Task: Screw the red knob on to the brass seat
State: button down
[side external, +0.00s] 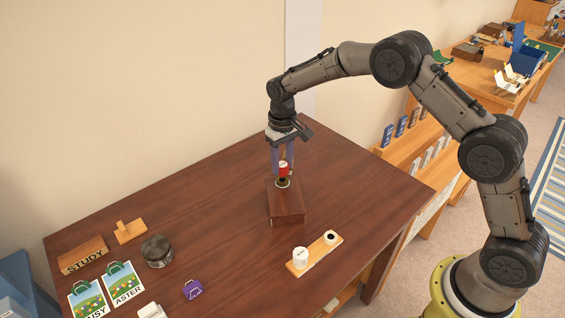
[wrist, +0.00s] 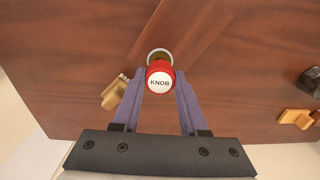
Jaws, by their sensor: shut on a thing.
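The red knob (side external: 283,171) has a white top lettered KNOB, and it also shows in the wrist view (wrist: 160,79). My gripper (side external: 282,168) is shut on it, with one purple finger on each side in the wrist view (wrist: 160,85). The brass seat (side external: 283,184) is a ring on top of a dark brown block (side external: 288,207). The knob is over the seat in the side view. In the wrist view the seat's ring (wrist: 160,51) shows partly behind the knob's upper edge. I cannot tell whether knob and seat touch.
A light wooden strip (side external: 315,256) with a white knob-like piece (side external: 300,258) and a dark ring lies to the right. A round dark tin (side external: 157,251), a STUDY sign (side external: 83,256), seed packets and a purple item (side external: 193,289) lie at left. Table around the block is clear.

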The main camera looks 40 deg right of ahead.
aim_at(283, 164)
jog(key=shift+f, duration=1.35)
jog(key=shift+c, duration=1.8)
grip_release()
notch_tip(283, 164, up, 14)
jog(key=shift+f, duration=0.1)
